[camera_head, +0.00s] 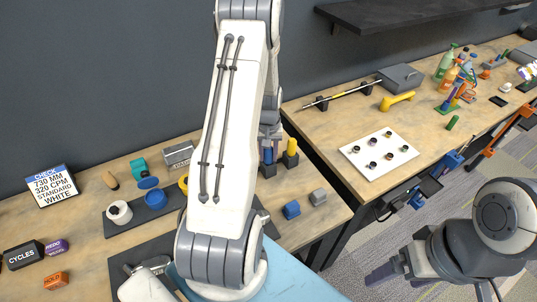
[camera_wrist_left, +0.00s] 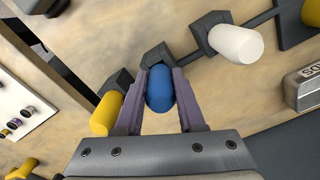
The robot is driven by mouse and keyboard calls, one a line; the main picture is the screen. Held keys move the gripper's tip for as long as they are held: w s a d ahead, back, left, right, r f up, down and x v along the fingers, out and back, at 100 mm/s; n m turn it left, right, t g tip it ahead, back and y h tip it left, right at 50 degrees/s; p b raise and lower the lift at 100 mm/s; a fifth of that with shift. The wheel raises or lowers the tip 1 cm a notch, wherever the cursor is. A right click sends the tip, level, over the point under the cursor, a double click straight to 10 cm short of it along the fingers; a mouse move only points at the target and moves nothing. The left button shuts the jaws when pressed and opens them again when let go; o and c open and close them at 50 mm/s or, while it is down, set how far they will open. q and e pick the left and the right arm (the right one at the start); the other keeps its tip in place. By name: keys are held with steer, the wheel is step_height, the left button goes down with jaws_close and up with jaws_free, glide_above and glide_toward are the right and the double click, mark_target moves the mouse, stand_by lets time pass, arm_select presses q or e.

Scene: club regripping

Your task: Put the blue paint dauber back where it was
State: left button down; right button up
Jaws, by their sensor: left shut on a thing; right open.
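The blue paint dauber (camera_wrist_left: 160,92) is between the fingers of my left gripper (camera_wrist_left: 164,78), which is shut on it. In the head view, the blue dauber (camera_head: 267,156) stands upright at a dark socket of the rack (camera_head: 268,169). In the left wrist view, its far end meets the middle socket (camera_wrist_left: 156,55); I cannot tell how deep it sits. A yellow dauber (camera_wrist_left: 105,114) and a white dauber (camera_wrist_left: 236,43) are in sockets on either side; the yellow one also shows in the head view (camera_head: 291,147). My right gripper (camera_head: 386,272) is open and empty, low at the right.
A blue block (camera_head: 291,210) and a grey block (camera_head: 318,197) lie in front of the rack. A metal tin (camera_head: 178,154) stands to its left. My left arm hides part of the left table. The right table holds a white board (camera_head: 379,153) with several small pieces.

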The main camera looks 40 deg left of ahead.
arm_select(q)
steer(key=shift+f, duration=0.35)
steer(key=c, duration=0.5)
jaws_free()
steer(key=shift+r, duration=0.6)
steer(key=shift+w+r, duration=0.1)
steer(key=shift+r, duration=0.2)
step_height(320, 180, up, 10)
steer(key=b, duration=0.2)
steer(key=shift+b, duration=0.4)
steer(key=shift+r, duration=0.7)
